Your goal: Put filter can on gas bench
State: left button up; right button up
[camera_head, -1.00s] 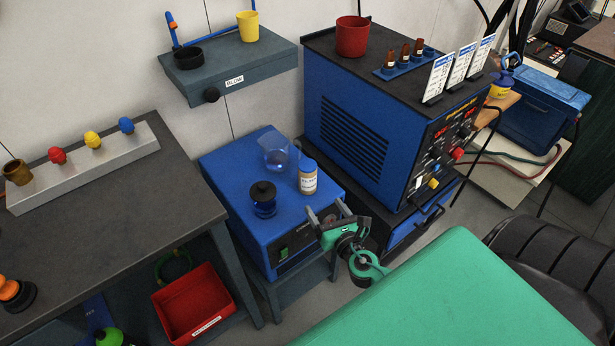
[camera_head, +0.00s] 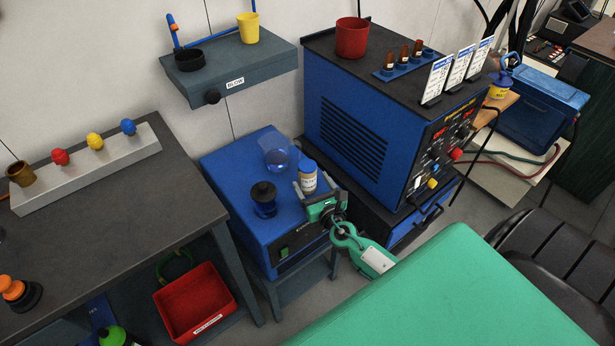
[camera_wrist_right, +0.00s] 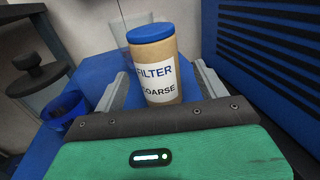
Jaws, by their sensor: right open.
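The filter can (camera_head: 308,180) is a tan cylinder with a blue lid and a white label. It stands upright on the blue cabinet (camera_head: 232,160). In the right wrist view the can (camera_wrist_right: 157,68) shows "FILTER COARSE". My right gripper (camera_head: 312,188) is open, with one finger on each side of the can's lower part. In the wrist view small gaps show between the fingers and the can. A dark-topped bench (camera_head: 120,205) with red, yellow and blue knobs stands at the left; it may be the gas bench. My left gripper is not in view.
The large blue machine (camera_head: 345,125) rises to the right. A red bin (camera_head: 195,300) is below. The dark bench top has wide clear room.

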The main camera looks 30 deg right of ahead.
jog(key=w, duration=0.4)
jog(key=shift+w+d+r+p, duration=0.15)
jog(key=shift+d+r+p, duration=0.05)
jog(key=shift+r+p, duration=0.1)
jog(key=shift+w+d+f, duration=0.1)
jog(key=shift+w, duration=0.25)
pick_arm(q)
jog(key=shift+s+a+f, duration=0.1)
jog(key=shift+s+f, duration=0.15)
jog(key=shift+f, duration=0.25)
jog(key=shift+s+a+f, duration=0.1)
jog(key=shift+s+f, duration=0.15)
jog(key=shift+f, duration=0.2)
pick_arm(e)
jog(key=c, duration=1.2)
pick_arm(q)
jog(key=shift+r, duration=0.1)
